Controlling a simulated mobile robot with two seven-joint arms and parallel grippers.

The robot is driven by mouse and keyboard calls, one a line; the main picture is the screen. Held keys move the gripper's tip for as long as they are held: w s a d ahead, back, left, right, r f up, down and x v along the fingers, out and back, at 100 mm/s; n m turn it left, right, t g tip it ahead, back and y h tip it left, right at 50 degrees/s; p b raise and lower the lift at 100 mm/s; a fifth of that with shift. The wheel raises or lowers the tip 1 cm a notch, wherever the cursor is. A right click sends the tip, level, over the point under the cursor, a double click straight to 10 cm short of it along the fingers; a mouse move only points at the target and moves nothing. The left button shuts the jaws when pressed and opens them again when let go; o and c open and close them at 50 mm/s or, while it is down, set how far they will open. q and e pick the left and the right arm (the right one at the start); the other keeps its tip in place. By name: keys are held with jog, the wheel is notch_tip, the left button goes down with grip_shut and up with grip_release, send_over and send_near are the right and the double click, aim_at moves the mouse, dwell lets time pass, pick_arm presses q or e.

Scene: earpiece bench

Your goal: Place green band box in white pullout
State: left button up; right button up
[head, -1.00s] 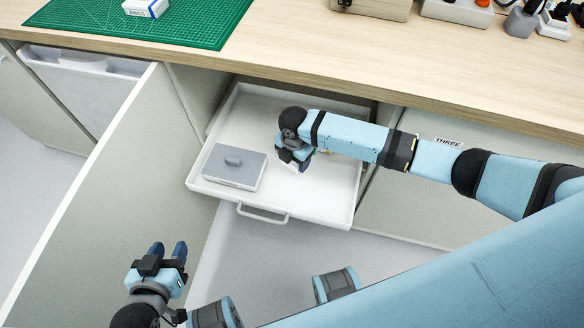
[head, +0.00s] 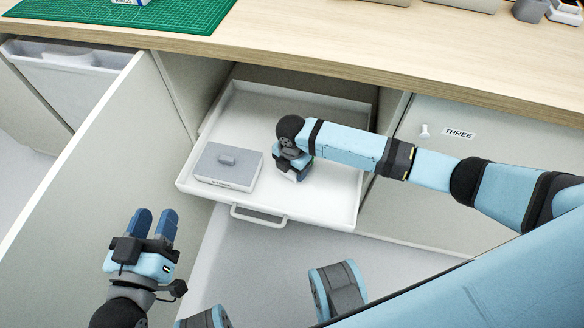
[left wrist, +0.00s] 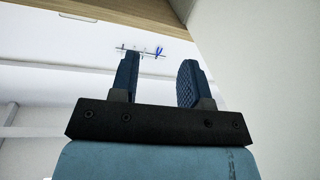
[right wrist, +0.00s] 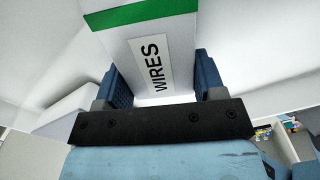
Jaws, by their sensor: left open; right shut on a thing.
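The green band box (right wrist: 130,38) is white with a green stripe and a "WIRES" label in the right wrist view. My right gripper (head: 292,172) is shut on it, with a finger on either side. In the head view my right gripper is over the white pullout (head: 325,212), right of its middle, and the hand and arm hide most or all of the box. I cannot tell whether the box touches the pullout floor. The pullout is slid out under the bench. My left gripper (head: 154,222) is open and empty, left of and in front of the pullout.
A grey lidded box (head: 226,166) stands in the left part of the pullout. An open door panel (head: 85,180) is at the left, with a white bin (head: 70,75) behind it. The bench top (head: 300,30) overhangs the back. A door marked "THREE" (head: 458,133) is at the right.

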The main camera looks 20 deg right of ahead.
jog(key=shift+f, duration=0.15)
jog(key=o, duration=0.9)
pick_arm(q)
jog(key=shift+f, duration=0.1)
pick_arm(e)
jog(key=shift+o, duration=0.2)
jog(key=shift+r, duration=0.3)
notch_tip(320, 180, up, 2)
jog(key=p, duration=0.3)
jog(key=shift+r, duration=0.25)
notch_tip(320, 180, up, 3)
jog(key=p, duration=0.4)
jog(key=shift+r, duration=0.15)
jog(key=shift+r+p, duration=0.55)
jog(key=shift+p, duration=0.05)
pick_arm(q)
jog(key=s+a+f+g+y, duration=0.2)
jog(key=a+f+g+y, duration=0.1)
jog(key=f, duration=0.3)
jog(key=shift+s+a+f+g, duration=0.3)
jog(key=shift+s+a+g, duration=0.05)
jog(key=shift+a+g, duration=0.35)
pick_arm(e)
jog(key=shift+r, duration=0.15)
